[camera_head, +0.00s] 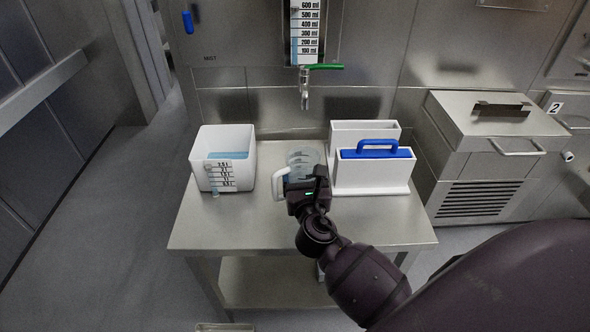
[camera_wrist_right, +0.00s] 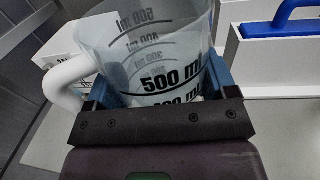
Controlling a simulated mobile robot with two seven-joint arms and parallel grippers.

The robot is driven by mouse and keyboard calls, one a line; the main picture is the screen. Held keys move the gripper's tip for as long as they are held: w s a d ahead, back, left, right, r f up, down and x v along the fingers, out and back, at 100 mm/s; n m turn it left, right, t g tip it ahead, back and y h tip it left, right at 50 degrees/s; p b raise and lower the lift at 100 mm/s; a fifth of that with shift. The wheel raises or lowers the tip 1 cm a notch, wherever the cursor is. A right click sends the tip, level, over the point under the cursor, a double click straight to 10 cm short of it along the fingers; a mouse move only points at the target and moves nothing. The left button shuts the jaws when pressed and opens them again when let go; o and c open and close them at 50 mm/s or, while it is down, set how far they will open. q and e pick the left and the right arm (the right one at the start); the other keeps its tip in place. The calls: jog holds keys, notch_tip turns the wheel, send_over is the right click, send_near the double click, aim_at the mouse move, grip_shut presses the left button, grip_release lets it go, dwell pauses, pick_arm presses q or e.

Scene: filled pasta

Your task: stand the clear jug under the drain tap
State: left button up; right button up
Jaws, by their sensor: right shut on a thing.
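The clear jug (camera_head: 304,157) stands at the middle of the steel table, with its white handle (camera_head: 280,184) to the left. In the right wrist view the jug (camera_wrist_right: 150,45) shows black volume marks and looks empty. My right gripper (camera_head: 308,185) is shut on the jug from the front, its fingers on either side of the body. The drain tap (camera_head: 304,90) has a green lever and hangs from the wall unit, above and behind the jug. Whether the jug's base touches the table is hidden. My left gripper is not in view.
A white tub (camera_head: 201,160) with bluish liquid and a level scale stands left of the jug. A white holder (camera_head: 372,178) with a blue-handled piece (camera_head: 377,148) stands close on the right. The table (camera_head: 215,232) is clear at the front left. A steel cabinet (camera_head: 477,120) stands further right.

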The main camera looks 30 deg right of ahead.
jog(key=shift+s+d+r+m+g+h, duration=0.1)
jog(key=shift+d+m+g+h, duration=0.25)
jog(key=shift+h, duration=0.25)
jog(key=shift+d, duration=0.15)
jog(key=d+b+x, duration=0.1)
jog(key=b+x, duration=0.2)
jog(key=x, duration=1.6)
jog(key=shift+g, duration=0.25)
notch_tip(320, 180, down, 7)
jog(key=b, duration=0.3)
jog(key=shift+a+f, duration=0.1)
jog(key=shift+f, duration=0.15)
jog(key=shift+h+b, duration=0.3)
jog(key=shift+b, duration=0.05)
jog(key=shift+r+m, duration=0.2)
jog(key=shift+m, duration=0.05)
jog(key=shift+r, duration=0.15)
jog(key=shift+f, duration=0.3)
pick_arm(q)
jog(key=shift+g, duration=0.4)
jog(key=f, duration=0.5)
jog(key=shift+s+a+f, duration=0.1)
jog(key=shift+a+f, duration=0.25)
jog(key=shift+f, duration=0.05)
pick_arm(e)
jog(key=o, duration=0.9)
jog(key=shift+r, duration=0.1)
